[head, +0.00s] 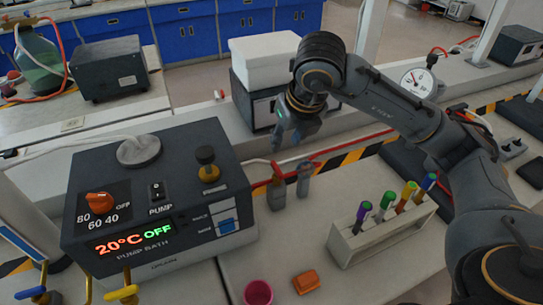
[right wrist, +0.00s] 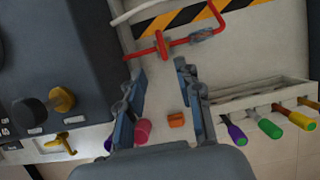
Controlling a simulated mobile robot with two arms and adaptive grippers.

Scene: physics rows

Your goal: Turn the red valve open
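The red valve (head: 277,172) is on the red line, just right of the pump bath. In the right wrist view, the red valve (right wrist: 161,45) shows as a red bar across the red line. My right gripper (head: 293,140) hangs above and slightly behind it in the head view. In the right wrist view my right gripper (right wrist: 160,72) is open, with its fingers apart and nothing between the tips. The valve lies ahead of the fingertips, and no contact shows. My left gripper is not in view.
The pump bath (head: 160,190) stands left, reading 20°C OFF. A grey fitting (head: 305,178) is right of the valve. A rack (head: 385,240) with several coloured tubes stands right. A pink cup (head: 258,292) and an orange block (head: 306,282) are in front.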

